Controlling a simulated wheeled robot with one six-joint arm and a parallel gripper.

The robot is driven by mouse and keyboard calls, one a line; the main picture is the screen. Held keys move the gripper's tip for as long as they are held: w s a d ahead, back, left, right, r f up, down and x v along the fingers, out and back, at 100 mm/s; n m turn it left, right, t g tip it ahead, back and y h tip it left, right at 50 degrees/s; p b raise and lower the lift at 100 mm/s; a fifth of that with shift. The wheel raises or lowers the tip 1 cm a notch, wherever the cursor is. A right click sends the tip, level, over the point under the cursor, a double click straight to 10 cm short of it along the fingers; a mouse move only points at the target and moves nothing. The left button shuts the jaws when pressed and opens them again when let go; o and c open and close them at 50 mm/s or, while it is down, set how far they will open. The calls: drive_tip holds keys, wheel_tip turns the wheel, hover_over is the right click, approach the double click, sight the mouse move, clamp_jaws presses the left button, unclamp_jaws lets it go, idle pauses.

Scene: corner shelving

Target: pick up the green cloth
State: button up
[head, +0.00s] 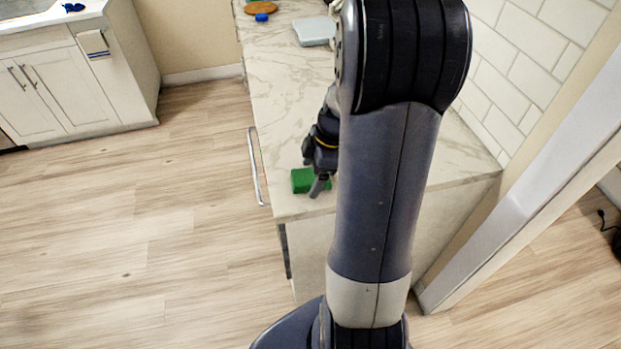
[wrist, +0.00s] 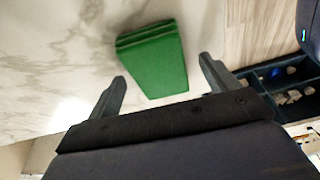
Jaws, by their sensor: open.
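The green cloth (head: 304,180) is a folded block lying on the marble counter near its front left corner. In the wrist view the green cloth (wrist: 155,62) shows its folded layers and lies ahead of my gripper (wrist: 165,75), roughly between the lines of the two fingers. My gripper's fingers are spread apart and hold nothing. In the head view my gripper (head: 318,183) is right at the cloth, with a finger overlapping its right part. My arm hides the counter to the right. I cannot tell whether a finger touches the cloth.
The marble counter (head: 285,105) is mostly clear. A light grey box-like item (head: 314,31), a blue item (head: 262,17) and a round brown board (head: 260,7) lie at its far end. A tiled wall (head: 520,75) bounds the right. An open drawer (wrist: 285,90) with small items shows in the wrist view.

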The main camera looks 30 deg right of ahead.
sight(312, 176)
drive_tip(key=shift+f+b, duration=0.2)
drive_tip(key=shift+b, duration=0.1)
drive_tip(key=shift+c, duration=0.3)
drive_tip(key=c, duration=1)
drive_tip(key=shift+r, duration=0.1)
drive_tip(key=shift+r+p, duration=0.5)
drive_tip(key=shift+r, duration=0.05)
wheel_tip(312, 176, up, 9)
drive_tip(key=shift+r+b, duration=0.15)
drive_tip(key=shift+b, duration=0.25)
